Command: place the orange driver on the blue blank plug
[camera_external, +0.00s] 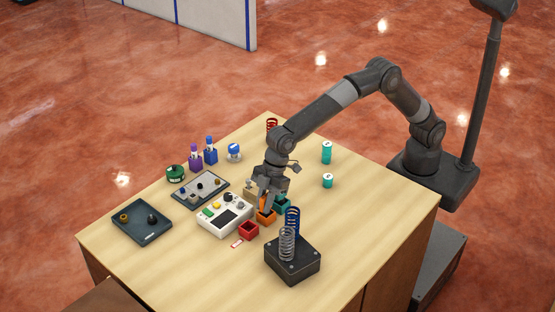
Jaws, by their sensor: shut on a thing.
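My gripper (267,205) points down at the orange square holder (266,218) in the row of small coloured holders. It is shut on the orange driver, which is mostly hidden by the fingers. I cannot tell whether the driver is seated in the holder or just above it. A short white piece with a blue top (234,150) stands at the back of the table, apart from my gripper. It may be the blue blank plug, but it is too small to be sure.
A red holder (248,231) and a teal holder (282,203) flank the orange one. A white control box (225,215) stands left, a black base with springs (292,263) in front.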

